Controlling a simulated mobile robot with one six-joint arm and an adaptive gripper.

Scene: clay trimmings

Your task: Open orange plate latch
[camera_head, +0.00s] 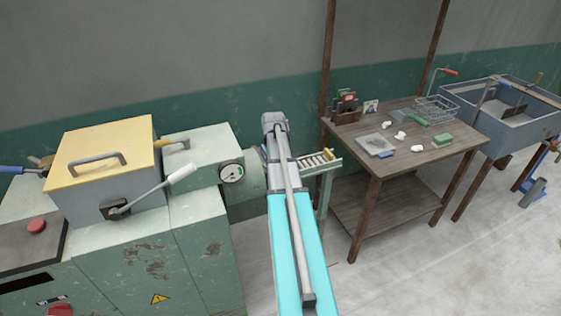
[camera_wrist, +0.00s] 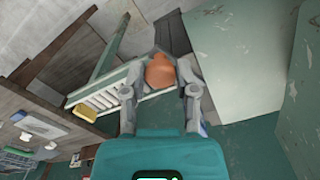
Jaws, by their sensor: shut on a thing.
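An orange rounded piece (camera_wrist: 160,71), which looks like the orange plate latch, shows in the wrist view near the top middle. My gripper (camera_wrist: 161,78) has one grey finger on each side of it and is shut on it. The fingers hide its sides, and how it joins the machine is not clear. In the head view my arm covers this spot, so neither the orange piece nor my fingertips show there.
The green machine (camera_head: 185,245) with a yellow lid (camera_head: 100,155), white-handled lever and gauge (camera_head: 232,172) stands left. A roller rack (camera_head: 315,160) is beside the arm. A wooden table (camera_head: 365,155) with clay pieces and a grey sink (camera_head: 525,128) stand right. Floor between is clear.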

